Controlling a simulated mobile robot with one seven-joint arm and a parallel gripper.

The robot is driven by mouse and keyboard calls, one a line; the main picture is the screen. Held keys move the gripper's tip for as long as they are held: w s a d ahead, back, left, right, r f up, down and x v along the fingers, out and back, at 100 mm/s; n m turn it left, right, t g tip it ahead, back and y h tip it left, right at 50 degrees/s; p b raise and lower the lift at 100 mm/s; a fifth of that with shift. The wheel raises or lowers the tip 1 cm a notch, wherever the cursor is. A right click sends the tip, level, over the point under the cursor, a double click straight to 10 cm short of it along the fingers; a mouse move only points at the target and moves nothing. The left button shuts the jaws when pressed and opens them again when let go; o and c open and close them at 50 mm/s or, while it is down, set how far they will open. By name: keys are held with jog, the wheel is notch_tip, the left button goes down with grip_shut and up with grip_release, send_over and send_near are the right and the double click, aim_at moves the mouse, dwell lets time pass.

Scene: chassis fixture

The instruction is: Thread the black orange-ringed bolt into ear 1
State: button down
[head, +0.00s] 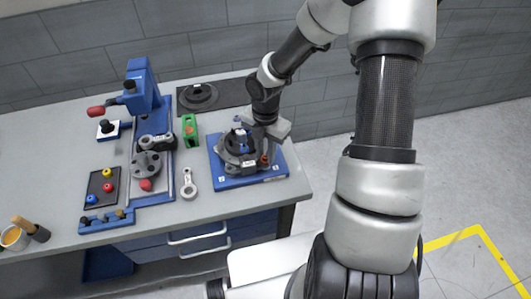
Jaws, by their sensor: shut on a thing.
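My gripper (263,146) reaches down over the right side of the blue fixture plate (270,178) in the head view. It is shut on the black orange-ringed bolt (264,159), of which only a small orange-red spot shows below the jaws. A dark round chassis part (228,156) with a blue and white piece at its middle sits on the plate. The bolt is at the right side of this part. Which ear is ear 1, and whether the bolt touches it, is too small and hidden to tell.
Left of the plate are a green block (190,130), a grey ring-ended rod (189,184) and a blue press stand (144,90). A tray with coloured knobs (103,188) lies farther left. A dark mat with a round part (199,96) is behind. The bench's right edge is close to the plate.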

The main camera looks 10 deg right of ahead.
jog(key=shift+s+d+f, duration=0.1)
jog(key=shift+s+f, duration=0.1)
jog(key=shift+s, duration=0.05)
jog(key=shift+f+m+b, duration=0.15)
jog(key=shift+m+b, duration=0.15)
jog(key=shift+m, duration=1.4)
jog(key=shift+m+b, duration=0.45)
jog(key=shift+m, duration=1.35)
